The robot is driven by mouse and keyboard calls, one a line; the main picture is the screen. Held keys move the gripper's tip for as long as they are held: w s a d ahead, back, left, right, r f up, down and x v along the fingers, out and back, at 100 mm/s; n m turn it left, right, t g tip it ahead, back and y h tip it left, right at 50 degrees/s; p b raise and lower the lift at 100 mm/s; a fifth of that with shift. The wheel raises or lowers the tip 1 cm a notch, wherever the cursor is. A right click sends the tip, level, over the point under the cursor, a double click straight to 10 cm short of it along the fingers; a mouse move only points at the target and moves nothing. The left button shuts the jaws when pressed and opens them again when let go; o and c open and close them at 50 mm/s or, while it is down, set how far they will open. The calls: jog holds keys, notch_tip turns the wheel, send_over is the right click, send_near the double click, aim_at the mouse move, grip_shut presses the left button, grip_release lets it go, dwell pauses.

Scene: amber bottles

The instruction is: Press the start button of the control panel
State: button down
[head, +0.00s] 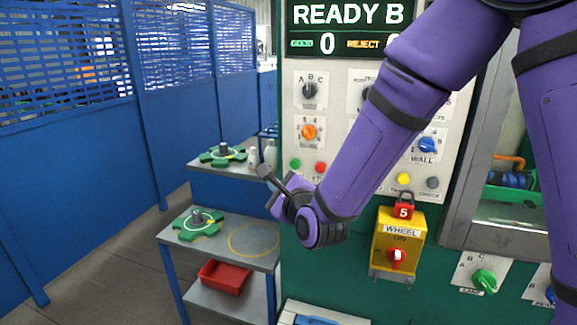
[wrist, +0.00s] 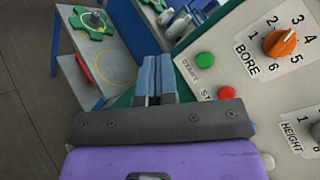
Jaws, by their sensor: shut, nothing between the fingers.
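The control panel (head: 335,130) is a pale upright board with a lit display above it. Its green button (head: 295,164) sits at the lower left, beside a red button (head: 320,168). In the wrist view the green button (wrist: 205,60) is right of my fingers, with a small label under it that I cannot read clearly; the red button (wrist: 226,93) is nearer, by letters starting "ST". My gripper (head: 265,171) is shut and empty, left of the green button and apart from it in the picture. Its fingers (wrist: 156,60) point past the panel's left edge.
An orange BORE knob (head: 308,132) and other dials are on the panel. A yellow WHEEL box (head: 398,240) with a red switch hangs lower right. A shelf (head: 225,260) with green parts and a red bin (head: 224,277) stands left. Blue fencing (head: 70,170) is farther left.

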aim_at(295, 164)
jog(key=w+d, duration=0.3)
jog(key=w, duration=0.5)
jog(key=shift+w, duration=0.15)
dwell(0.4)
jog(key=shift+w+d, duration=0.1)
dwell(1.9)
jog(key=shift+w+d, duration=0.1)
jog(key=shift+w, duration=0.15)
